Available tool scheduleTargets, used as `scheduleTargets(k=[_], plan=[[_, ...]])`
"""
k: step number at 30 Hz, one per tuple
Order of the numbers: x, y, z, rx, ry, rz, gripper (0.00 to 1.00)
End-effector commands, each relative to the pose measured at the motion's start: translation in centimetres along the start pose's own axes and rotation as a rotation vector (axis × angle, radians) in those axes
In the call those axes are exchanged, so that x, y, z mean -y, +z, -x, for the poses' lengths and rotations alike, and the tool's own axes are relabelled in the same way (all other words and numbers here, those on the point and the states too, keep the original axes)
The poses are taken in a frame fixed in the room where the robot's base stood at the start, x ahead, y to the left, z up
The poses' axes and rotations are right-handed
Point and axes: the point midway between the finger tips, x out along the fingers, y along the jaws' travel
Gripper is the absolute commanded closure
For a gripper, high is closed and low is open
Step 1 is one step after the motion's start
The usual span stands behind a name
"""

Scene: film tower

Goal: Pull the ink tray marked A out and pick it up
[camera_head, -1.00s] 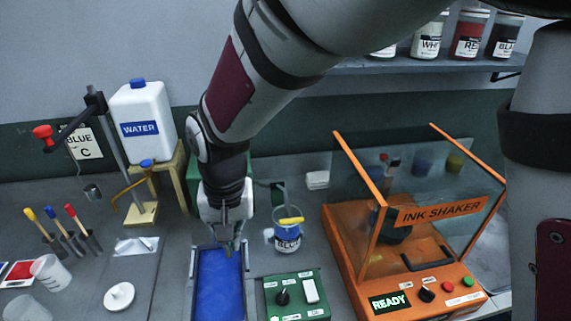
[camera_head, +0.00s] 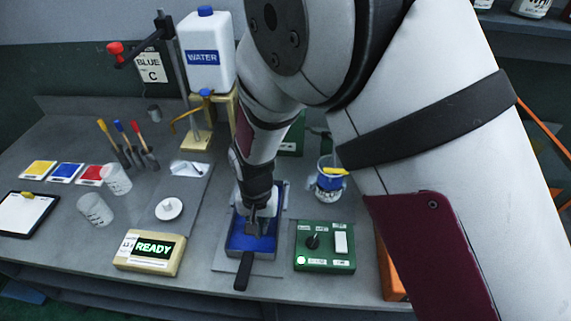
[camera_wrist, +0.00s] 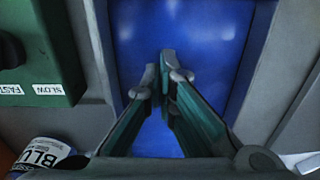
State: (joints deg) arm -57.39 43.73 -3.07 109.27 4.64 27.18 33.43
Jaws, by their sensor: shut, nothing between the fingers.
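The ink tray (camera_head: 268,243) is a shallow tray with a bright blue inside, on the bench in the lower middle of the head view. A dark handle (camera_head: 243,271) sticks out from its near end past the bench edge. No letter A is readable on it. My gripper (camera_head: 251,232) points down over the near half of the tray, and its fingers are shut and empty. In the wrist view the closed fingertips (camera_wrist: 168,72) stand in front of the blue tray floor (camera_wrist: 210,30). I cannot tell whether they touch it. My arm hides part of the tray's far end.
A green control box (camera_head: 325,246) stands close to the tray's right. A cream box with a READY display (camera_head: 150,252) and a white round knobbed piece (camera_head: 169,208) are to its left. A blue-labelled can (camera_head: 330,182) stands behind the green box. The water jug (camera_head: 207,55) is farther back.

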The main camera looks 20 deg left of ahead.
Motion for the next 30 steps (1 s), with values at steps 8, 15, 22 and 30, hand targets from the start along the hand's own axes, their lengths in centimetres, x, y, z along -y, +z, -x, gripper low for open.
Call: scheduleTargets(k=[8,15,22,30], plan=[[0.1,3.5,0.1,-0.001,0.000,0.001,1.00],[0.0,4.0,0.0,-0.002,0.000,0.001,1.00],[0.0,4.0,0.0,-0.002,-0.001,0.001,1.00],[0.1,7.9,0.3,0.003,0.002,0.002,1.00]])
